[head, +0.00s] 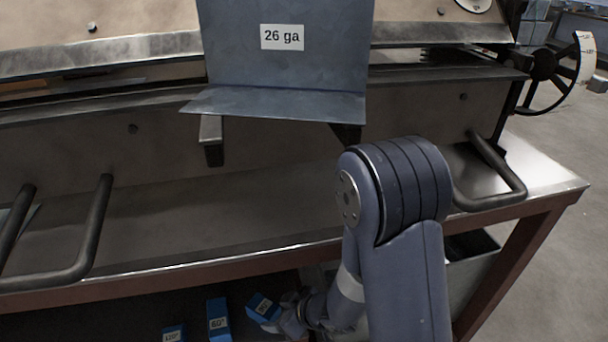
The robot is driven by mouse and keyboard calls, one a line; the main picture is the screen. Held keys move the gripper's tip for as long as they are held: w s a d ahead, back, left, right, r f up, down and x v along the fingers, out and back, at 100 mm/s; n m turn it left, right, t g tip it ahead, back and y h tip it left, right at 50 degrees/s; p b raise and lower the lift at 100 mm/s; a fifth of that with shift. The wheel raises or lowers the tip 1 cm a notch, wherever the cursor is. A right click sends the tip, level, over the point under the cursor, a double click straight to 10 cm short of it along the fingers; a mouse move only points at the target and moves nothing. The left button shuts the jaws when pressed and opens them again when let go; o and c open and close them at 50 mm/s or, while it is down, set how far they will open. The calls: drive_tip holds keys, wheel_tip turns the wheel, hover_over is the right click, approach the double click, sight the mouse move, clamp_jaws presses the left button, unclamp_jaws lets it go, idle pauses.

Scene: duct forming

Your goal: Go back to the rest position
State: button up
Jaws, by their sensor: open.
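My arm reaches down in front of the bench, and my gripper (283,317) is low at the bottom of the head view, partly hidden by my own arm. It is open. A small blue block (263,307) with a white label sits tilted right beside it; I cannot tell whether they touch. A bent grey sheet metal piece (230,60) with a "26 ga" label rests in the forming machine (120,140), well above my gripper.
Bar handles (95,225) (500,190) stick out toward me. A handwheel (545,80) is at the right. Open floor (545,270) lies right of the bench.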

sight(263, 305)
drive_tip(key=b+x, duration=0.2)
drive_tip(key=x, duration=0.3)
drive_tip(key=shift+w+a+f, duration=0.1)
drive_tip(key=shift+f, duration=0.3)
drive_tip(key=shift+w+a, duration=0.15)
drive_tip(key=shift+a, duration=0.05)
wheel_tip(263, 305, up, 3)
drive_tip(key=shift+r+p, duration=0.1)
drive_tip(key=shift+p, duration=1.05)
drive_tip(key=shift+d+r, duration=0.2)
drive_tip(key=shift+r, duration=0.05)
drive_tip(key=shift+f, duration=0.1)
